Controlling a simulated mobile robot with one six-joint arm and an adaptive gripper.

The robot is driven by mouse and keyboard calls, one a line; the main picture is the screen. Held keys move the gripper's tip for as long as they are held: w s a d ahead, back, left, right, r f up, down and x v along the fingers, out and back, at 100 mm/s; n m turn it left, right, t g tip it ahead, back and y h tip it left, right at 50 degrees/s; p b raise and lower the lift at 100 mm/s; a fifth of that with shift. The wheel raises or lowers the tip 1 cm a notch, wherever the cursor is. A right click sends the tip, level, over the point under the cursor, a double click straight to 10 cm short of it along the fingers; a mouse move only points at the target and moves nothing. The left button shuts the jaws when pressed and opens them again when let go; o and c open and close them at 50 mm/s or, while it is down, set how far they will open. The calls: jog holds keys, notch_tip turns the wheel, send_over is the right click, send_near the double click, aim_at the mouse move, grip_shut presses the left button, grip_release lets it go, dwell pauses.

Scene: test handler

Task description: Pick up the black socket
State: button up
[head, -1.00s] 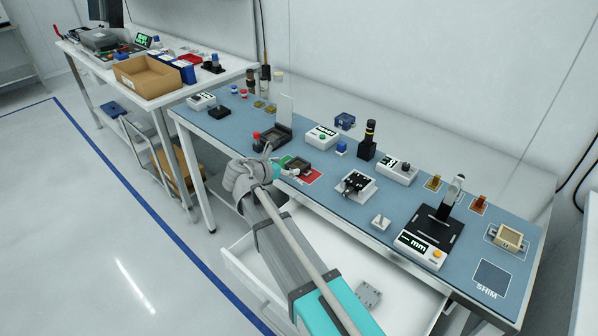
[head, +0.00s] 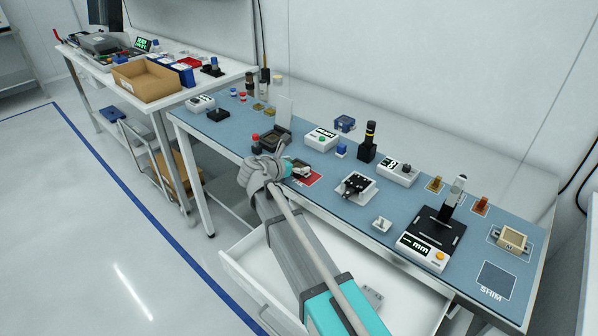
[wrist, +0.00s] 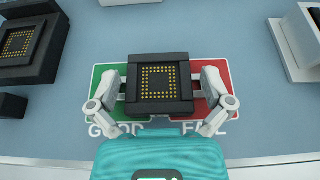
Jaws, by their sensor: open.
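The black socket (wrist: 160,106) is a square block with a grid of gold contacts on top, centred in the wrist view. It is over a mat with a green half (wrist: 104,78) and a red half (wrist: 222,74), lettered below, partly covered. My gripper (wrist: 161,88) is open, with one finger on the left side of the socket and one on the right. I cannot tell whether the fingers touch it. In the head view my gripper (head: 298,169) is at the front edge of the blue bench top and mostly hides the socket.
A similar black fixture with gold contacts (wrist: 20,42) is at the left of the wrist view. A white-and-black device (wrist: 297,40) is at the upper right. In the head view, a white box with a green button (head: 321,138) stands behind, and an open drawer (head: 245,275) is below.

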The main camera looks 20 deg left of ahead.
aim_at(302, 163)
jog(key=shift+b+x, duration=0.45)
jog(key=shift+x, duration=1.1)
jog(key=c, duration=1)
